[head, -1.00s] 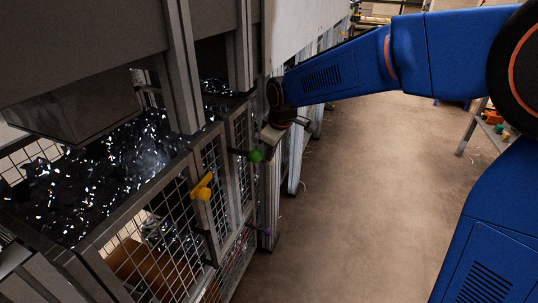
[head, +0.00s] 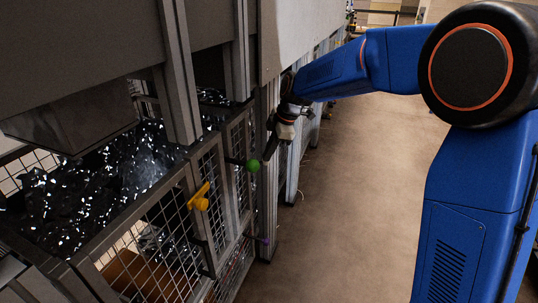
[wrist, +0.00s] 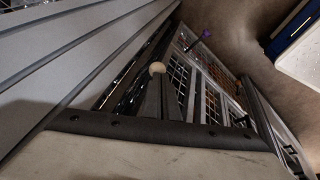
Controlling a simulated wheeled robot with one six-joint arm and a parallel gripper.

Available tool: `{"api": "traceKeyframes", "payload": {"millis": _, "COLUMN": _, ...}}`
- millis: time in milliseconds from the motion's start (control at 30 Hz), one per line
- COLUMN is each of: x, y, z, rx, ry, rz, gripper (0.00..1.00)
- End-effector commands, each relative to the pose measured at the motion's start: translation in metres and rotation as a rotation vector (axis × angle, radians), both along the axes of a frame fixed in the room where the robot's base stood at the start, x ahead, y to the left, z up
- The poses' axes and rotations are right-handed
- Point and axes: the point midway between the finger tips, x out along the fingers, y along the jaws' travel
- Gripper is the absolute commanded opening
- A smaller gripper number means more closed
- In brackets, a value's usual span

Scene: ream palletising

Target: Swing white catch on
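The white catch's pale round knob (wrist: 157,68) shows in the wrist view just beyond my fingertips. Whether they touch it I cannot tell. In the head view I cannot make it out; my gripper covers that area. My gripper (head: 268,151) points down and left beside the mesh-fronted frame. In the wrist view its grey fingers (wrist: 161,88) lie close together with no clear gap, and nothing shows between them.
A green knob (head: 253,165), a yellow catch (head: 199,197) and a purple knob (head: 265,240) are on the mesh frame (head: 185,213). Dark glinting scrap (head: 80,190) lies in the bin behind it. The brown floor (head: 340,200) to the right is clear.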

Motion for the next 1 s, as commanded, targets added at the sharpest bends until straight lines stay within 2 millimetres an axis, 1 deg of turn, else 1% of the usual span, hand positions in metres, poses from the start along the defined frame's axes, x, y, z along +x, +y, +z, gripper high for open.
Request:
{"api": "traceKeyframes", "payload": {"millis": 233, "x": -0.002, "y": 0.002, "z": -0.001, "rx": -0.001, "ry": 0.001, "rz": -0.001, "gripper": 0.00}}
{"api": "traceKeyframes", "payload": {"millis": 600, "x": -0.013, "y": 0.009, "z": 0.000, "rx": -0.001, "ry": 0.001, "rz": -0.002, "gripper": 0.00}}
{"api": "traceKeyframes", "payload": {"millis": 1000, "x": -0.014, "y": 0.010, "z": 0.003, "rx": 0.000, "ry": -0.001, "rz": -0.003, "gripper": 0.00}}
